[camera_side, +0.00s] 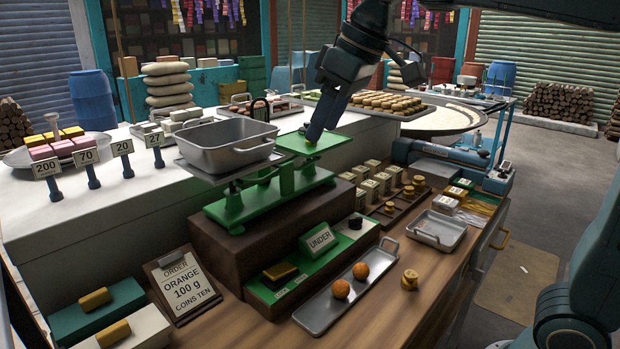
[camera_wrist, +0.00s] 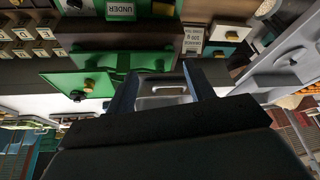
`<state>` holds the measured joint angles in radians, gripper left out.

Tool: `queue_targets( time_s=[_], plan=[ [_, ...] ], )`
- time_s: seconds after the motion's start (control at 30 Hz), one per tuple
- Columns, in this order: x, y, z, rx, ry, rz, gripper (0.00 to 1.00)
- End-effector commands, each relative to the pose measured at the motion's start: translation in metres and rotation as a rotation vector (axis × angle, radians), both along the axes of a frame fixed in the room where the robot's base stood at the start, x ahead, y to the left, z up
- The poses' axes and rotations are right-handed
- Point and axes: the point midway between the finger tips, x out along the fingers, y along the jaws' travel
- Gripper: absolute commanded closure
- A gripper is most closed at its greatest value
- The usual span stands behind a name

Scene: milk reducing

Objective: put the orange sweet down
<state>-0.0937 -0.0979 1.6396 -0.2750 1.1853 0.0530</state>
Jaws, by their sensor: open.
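Two round orange sweets (camera_side: 341,289) and (camera_side: 360,270) lie on a long steel tray (camera_side: 318,318) at the front of the counter. My gripper (camera_side: 314,136) points down at the right, green plate (camera_side: 330,142) of the balance, where a small brass-coloured piece shows by the fingertips. In the wrist view my gripper (camera_wrist: 160,88) has its fingers apart, with no sweet seen between them. The deep steel pan (camera_side: 228,147) on the balance's left side shows beyond the fingers in the wrist view (camera_wrist: 161,101). I see no orange sweet in it, though the side view hides its floor.
The green balance (camera_side: 255,203) stands on a brown block (camera_side: 235,255). An order card (camera_side: 183,288) reads orange, 100 g, coins ten. An UNDER sign (camera_side: 319,240) stands on a green stepped stand. Brass weights (camera_side: 409,280) and a small steel tray (camera_side: 436,229) are to the right.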

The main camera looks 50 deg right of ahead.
Motion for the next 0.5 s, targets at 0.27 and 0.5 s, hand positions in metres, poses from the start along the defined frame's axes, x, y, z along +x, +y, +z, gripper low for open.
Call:
queue_targets(
  time_s=[0.27, 0.5],
  plan=[
    [-0.072, -0.026, -0.03, 0.016, -0.027, -0.111, 0.47],
    [-0.131, -0.048, -0.072, 0.017, -0.051, -0.207, 0.47]
  ],
)
